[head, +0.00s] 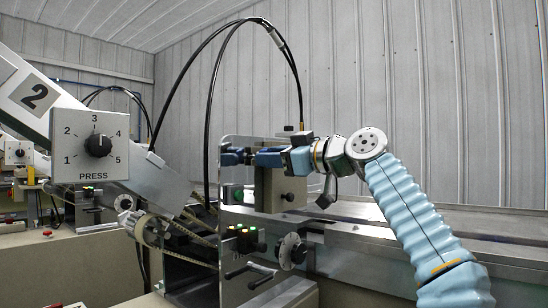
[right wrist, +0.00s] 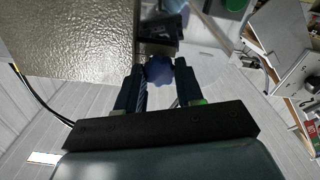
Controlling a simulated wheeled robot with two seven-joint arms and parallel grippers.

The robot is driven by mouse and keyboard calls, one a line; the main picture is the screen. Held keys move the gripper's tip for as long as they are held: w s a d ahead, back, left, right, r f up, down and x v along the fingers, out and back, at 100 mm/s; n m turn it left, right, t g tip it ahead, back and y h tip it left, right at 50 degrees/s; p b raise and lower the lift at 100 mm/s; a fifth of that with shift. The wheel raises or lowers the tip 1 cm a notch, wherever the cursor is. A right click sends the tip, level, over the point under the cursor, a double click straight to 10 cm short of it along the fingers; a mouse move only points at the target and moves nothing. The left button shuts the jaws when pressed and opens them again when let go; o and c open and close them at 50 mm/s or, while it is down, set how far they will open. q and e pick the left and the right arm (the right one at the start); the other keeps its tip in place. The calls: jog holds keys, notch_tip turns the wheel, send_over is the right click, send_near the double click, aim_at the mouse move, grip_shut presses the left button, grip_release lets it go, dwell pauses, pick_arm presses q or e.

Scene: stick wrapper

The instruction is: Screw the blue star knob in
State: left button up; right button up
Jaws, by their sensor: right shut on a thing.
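The blue star knob (right wrist: 158,70) shows in the right wrist view between the two dark fingers of my right gripper (right wrist: 160,82). The fingers are shut on it. A metal plate or block lies right beyond the knob; I cannot tell how far the knob is screwed in. In the head view my right gripper (head: 238,157) reaches left to the upper part of the upright metal plate (head: 235,205). There the knob is hard to tell apart from the dark blue fingers. My left gripper is not in view.
A grey box (head: 284,188) sits just under my right gripper. A PRESS dial panel (head: 90,146) stands at the left. Black cables (head: 212,90) arch above the gripper. A crank handle (head: 262,275) and a black round knob (head: 293,250) are lower down.

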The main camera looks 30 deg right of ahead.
jog(key=shift+r+m+p, duration=0.15)
jog(key=shift+m+p, duration=0.25)
jog(key=shift+m, duration=0.6)
jog(key=m+p, duration=0.2)
jog(key=m, duration=0.5)
jog(key=shift+m, duration=1)
grip_shut()
jog(key=o, duration=1.2)
grip_release()
